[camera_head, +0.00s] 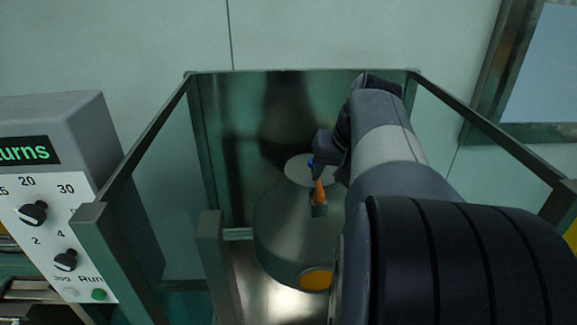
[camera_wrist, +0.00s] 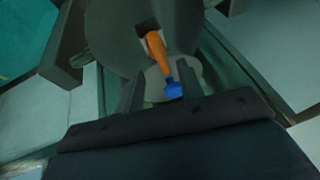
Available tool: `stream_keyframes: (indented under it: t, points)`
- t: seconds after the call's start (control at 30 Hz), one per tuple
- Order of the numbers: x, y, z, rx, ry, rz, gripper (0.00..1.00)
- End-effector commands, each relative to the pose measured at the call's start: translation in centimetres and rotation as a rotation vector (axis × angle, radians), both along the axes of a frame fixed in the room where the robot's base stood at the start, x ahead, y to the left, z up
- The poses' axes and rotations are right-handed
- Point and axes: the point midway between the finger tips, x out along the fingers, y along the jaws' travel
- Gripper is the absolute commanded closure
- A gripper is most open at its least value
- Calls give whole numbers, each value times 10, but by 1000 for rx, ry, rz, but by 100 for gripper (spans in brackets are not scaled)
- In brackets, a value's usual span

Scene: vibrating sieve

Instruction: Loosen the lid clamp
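The lid clamp shows as an orange lever (camera_head: 319,189) with a blue tip (camera_head: 311,163), on top of the grey round sieve body (camera_head: 285,235). In the wrist view the orange lever (camera_wrist: 157,50) leans out of a dark bracket, and its blue tip (camera_wrist: 173,90) points toward my gripper. My gripper (camera_wrist: 161,80) is open, its two fingers apart on either side of the lever's blue end, with gaps showing on both sides. In the head view my arm comes in from the lower right and hides the right part of the sieve and most of my gripper.
A green-grey metal frame (camera_head: 300,72) stands around the sieve on the back and sides. A control box (camera_head: 60,220) with knobs and a green display stands at the left. A yellow-orange disc (camera_head: 316,279) is low on the sieve's front.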

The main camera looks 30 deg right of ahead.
Motion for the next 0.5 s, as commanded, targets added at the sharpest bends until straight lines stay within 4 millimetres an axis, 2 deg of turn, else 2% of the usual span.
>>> stream_keyframes:
  t: [0.1,0.23,0.5]
  points:
    - [9,1,-19,3,4,2,64]
    - [15,0,-33,2,1,1,64]
    - [19,0,-40,-1,-1,1,64]
